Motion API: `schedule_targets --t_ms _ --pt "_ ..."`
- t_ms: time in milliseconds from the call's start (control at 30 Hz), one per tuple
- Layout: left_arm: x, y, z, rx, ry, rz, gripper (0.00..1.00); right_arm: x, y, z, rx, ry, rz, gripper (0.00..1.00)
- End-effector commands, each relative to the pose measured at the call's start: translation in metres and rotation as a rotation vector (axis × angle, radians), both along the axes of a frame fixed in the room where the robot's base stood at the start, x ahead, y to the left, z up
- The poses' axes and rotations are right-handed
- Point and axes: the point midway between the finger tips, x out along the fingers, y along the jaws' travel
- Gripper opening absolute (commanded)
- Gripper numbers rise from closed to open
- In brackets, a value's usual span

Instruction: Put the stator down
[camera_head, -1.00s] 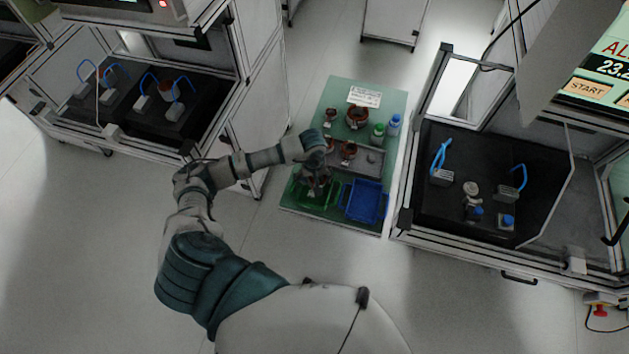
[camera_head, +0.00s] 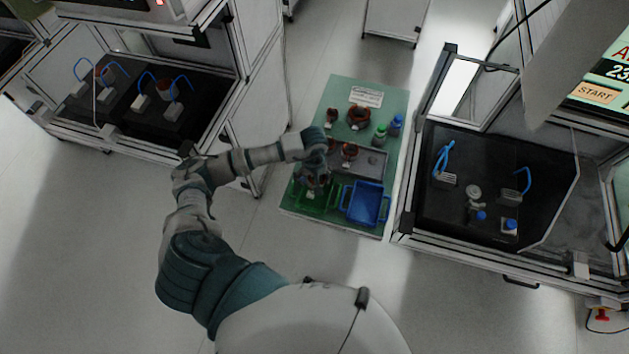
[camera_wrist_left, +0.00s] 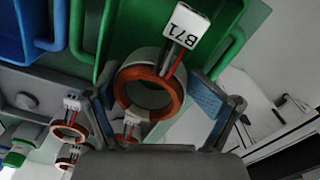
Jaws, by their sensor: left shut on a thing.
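My left gripper (camera_wrist_left: 160,112) is shut on a stator (camera_wrist_left: 124,92), a copper and grey ring with a white tag marked B71. The ring sits between the two fingers in the left wrist view. Behind it is the green bin (camera_wrist_left: 100,35), which my gripper is close to. In the head view my left gripper (camera_head: 314,172) is over the green bin (camera_head: 312,200) at the table's near left, and the held stator is hard to make out there. Whether the stator touches the bin cannot be told. My right gripper is not in view.
The green table (camera_head: 345,92) also carries a blue bin (camera_head: 365,204), a grey tray (camera_head: 371,160) with stators, more stators behind it, and green and blue capped bottles (camera_head: 379,136). Test stations flank the table, the right one (camera_head: 470,140) close beside it.

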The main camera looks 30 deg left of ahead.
Motion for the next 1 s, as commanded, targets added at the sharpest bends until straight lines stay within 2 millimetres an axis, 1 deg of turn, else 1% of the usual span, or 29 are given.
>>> schedule_targets --t_ms 33,200,300,400,500,600,800,1000 --pt "0.002 0.000 0.013 0.001 -0.009 -0.001 0.74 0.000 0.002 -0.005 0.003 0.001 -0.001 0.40" --pt "0.002 0.000 0.056 0.002 -0.012 -0.001 0.74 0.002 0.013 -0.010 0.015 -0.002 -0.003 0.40" --pt "0.002 -0.001 0.076 0.003 -0.013 -0.001 0.74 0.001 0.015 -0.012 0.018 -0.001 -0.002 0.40" --pt "0.003 -0.001 0.090 0.003 -0.011 0.001 0.74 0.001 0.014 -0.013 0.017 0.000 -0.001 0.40" --pt "0.003 -0.001 0.097 0.003 -0.010 0.001 0.74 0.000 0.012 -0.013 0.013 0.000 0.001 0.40" --pt "0.002 -0.001 0.100 0.003 -0.010 0.001 0.74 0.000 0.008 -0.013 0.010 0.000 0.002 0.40" --pt "0.002 0.000 0.100 0.002 -0.011 0.001 0.74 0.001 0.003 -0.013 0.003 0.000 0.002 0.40" --pt "0.002 0.000 0.100 0.002 -0.011 0.001 0.74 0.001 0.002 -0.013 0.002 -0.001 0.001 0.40"
